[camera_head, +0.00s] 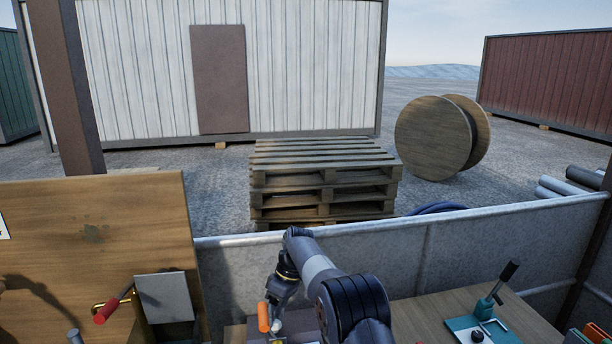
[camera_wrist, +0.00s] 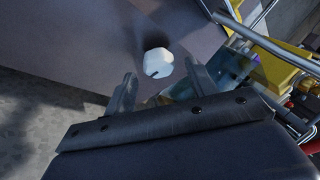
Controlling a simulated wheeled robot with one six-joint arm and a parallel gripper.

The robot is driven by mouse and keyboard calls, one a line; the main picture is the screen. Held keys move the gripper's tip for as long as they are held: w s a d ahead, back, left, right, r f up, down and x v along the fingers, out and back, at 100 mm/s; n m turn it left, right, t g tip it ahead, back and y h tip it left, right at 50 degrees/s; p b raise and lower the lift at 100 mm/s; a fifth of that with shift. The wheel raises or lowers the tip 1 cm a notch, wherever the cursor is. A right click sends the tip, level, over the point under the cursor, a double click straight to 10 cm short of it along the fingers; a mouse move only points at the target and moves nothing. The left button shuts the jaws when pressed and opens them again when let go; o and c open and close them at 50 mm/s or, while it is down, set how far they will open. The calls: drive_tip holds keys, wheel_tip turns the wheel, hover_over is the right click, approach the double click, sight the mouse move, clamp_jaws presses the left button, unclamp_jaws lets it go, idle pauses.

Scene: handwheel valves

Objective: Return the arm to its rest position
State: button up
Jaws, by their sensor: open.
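My arm (camera_head: 318,268) shows at the bottom middle of the head view, bent at the elbow with its forearm hanging down over the bench. My gripper (camera_wrist: 160,70) is open in the wrist view, its two fingers apart with nothing between them that I can see held. A small white rounded object (camera_wrist: 158,62) lies beyond the fingertips, on or above a dark grey surface; whether it touches a finger is not clear. In the head view the fingertips are hard to make out near an orange piece (camera_head: 264,316).
A wooden board (camera_head: 80,220) with a red-handled lever (camera_head: 112,306) stands at left. A metal wall (camera_head: 480,238) runs behind the bench. A green-based lever device (camera_head: 482,328) is at right. Yellow parts and pipes (camera_wrist: 272,72) crowd the wrist view's right. Pallets (camera_head: 322,178) stand beyond.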

drive_tip(key=v, duration=1)
drive_tip(key=x, duration=1.1)
drive_tip(key=shift+s+f, duration=0.1)
drive_tip(key=shift+f, duration=0.05)
drive_tip(key=m, duration=0.2)
drive_tip(key=shift+m+t+h, duration=0.3)
drive_tip(key=shift+t, duration=0.1)
drive_tip(key=m+t+h, duration=0.1)
drive_tip(key=m, duration=0.3)
drive_tip(key=shift+a+p, duration=0.1)
drive_tip(key=shift+p, duration=0.3)
drive_tip(key=b+v, duration=0.1)
drive_tip(key=v, duration=0.9)
drive_tip(key=shift+r, duration=0.2)
